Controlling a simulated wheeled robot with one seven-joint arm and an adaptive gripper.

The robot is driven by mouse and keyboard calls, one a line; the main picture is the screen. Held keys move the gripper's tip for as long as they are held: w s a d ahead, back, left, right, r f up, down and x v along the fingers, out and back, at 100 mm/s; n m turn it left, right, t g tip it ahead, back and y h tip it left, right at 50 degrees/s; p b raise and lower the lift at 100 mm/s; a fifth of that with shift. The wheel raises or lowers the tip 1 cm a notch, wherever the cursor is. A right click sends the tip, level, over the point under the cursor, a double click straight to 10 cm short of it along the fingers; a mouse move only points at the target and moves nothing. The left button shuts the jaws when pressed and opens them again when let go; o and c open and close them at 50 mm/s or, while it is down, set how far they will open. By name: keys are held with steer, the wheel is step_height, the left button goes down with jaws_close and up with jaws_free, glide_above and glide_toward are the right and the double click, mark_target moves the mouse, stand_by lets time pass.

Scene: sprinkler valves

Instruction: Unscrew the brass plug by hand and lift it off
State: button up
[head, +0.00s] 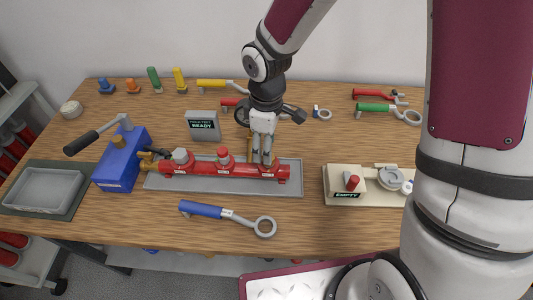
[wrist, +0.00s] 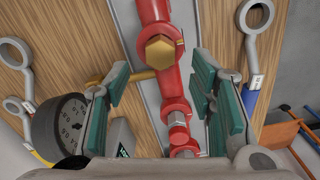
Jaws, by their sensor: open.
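The brass hex plug (wrist: 160,52) sits on top of the red pipe manifold (wrist: 152,12), seen from above in the wrist view. In the head view the manifold (head: 205,168) lies in a grey tray (head: 220,186), and my gripper hides the plug. My gripper (head: 262,160) points down over the manifold's right part. In the wrist view its teal-padded fingers (wrist: 162,72) are open, one on each side of the plug, with gaps between pads and plug. The plug appears near the fingertips. Whether the tips reach down to its height is unclear.
A dark gauge (wrist: 62,128) on a brass pipe stands close beside the left finger. A grey display (head: 202,125) reads READY. A blue pump (head: 122,165) stands left. A blue-handled wrench (head: 205,210) lies in front. A beige fixture (head: 340,190) marked EMPTY stands right.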

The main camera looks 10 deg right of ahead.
steer(key=shift+f, duration=2.4)
